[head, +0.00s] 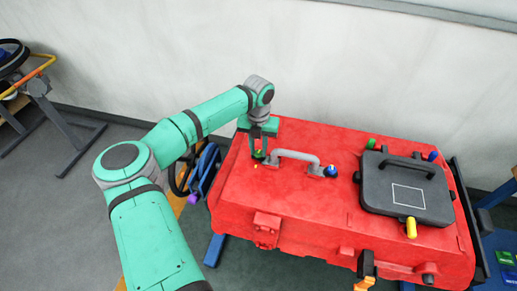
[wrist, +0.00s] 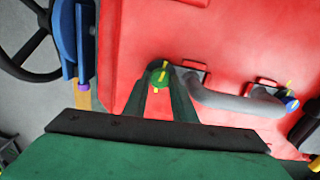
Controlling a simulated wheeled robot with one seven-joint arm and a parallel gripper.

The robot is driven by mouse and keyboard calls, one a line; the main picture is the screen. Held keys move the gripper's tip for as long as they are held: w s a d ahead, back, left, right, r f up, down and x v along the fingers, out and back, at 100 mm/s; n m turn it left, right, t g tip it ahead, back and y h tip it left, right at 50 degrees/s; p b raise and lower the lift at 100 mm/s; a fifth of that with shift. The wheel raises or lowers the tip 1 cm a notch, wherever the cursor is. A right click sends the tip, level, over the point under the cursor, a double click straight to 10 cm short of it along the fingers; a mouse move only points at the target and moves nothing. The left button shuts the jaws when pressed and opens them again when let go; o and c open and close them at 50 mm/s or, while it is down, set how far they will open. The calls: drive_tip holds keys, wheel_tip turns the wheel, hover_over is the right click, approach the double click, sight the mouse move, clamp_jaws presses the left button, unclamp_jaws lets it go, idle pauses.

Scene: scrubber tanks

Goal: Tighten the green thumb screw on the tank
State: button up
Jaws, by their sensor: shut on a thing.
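The red tank (head: 320,215) stands in the middle of the head view. The green thumb screw (wrist: 160,76) with a yellow bar is on its top, near the left end of the grey handle (head: 298,155). My gripper (head: 258,156) points down at the tank's left part. In the wrist view its two fingers (wrist: 160,80) are closed around the screw's head, one on each side. The screw is mostly hidden by the fingers in the head view.
A blue knob (head: 330,171) sits at the handle's right end. A dark lid (head: 400,190) with a green, a blue and a yellow knob (head: 411,228) covers the tank's right part. A black handwheel (wrist: 25,40) and blue bracket (wrist: 67,40) stand left of the tank. The wall is behind.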

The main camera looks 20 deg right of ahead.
drive_tip(key=m, duration=0.4)
drive_tip(key=shift+r+m, duration=0.1)
drive_tip(key=shift+m, duration=0.3)
drive_tip(key=shift+c, duration=0.2)
drive_tip(key=m, duration=0.4)
drive_tip(key=shift+d+m, duration=0.1)
drive_tip(key=shift+m, duration=0.2)
drive_tip(key=shift+o, duration=0.2)
drive_tip(key=m, duration=0.3)
drive_tip(key=shift+m, duration=0.3)
drive_tip(key=m, duration=0.4)
drive_tip(key=shift+m, duration=0.3)
drive_tip(key=m, duration=0.4)
drive_tip(key=shift+s, duration=0.1)
drive_tip(key=m, duration=0.4)
drive_tip(key=shift+c, duration=0.2)
drive_tip(key=m, duration=0.4)
drive_tip(key=shift+m, duration=0.3)
drive_tip(key=m, duration=0.3)
drive_tip(key=shift+w, duration=0.25)
drive_tip(key=shift+s+d+m, duration=0.1)
drive_tip(key=shift+m, duration=0.2)
drive_tip(key=shift+o, duration=0.2)
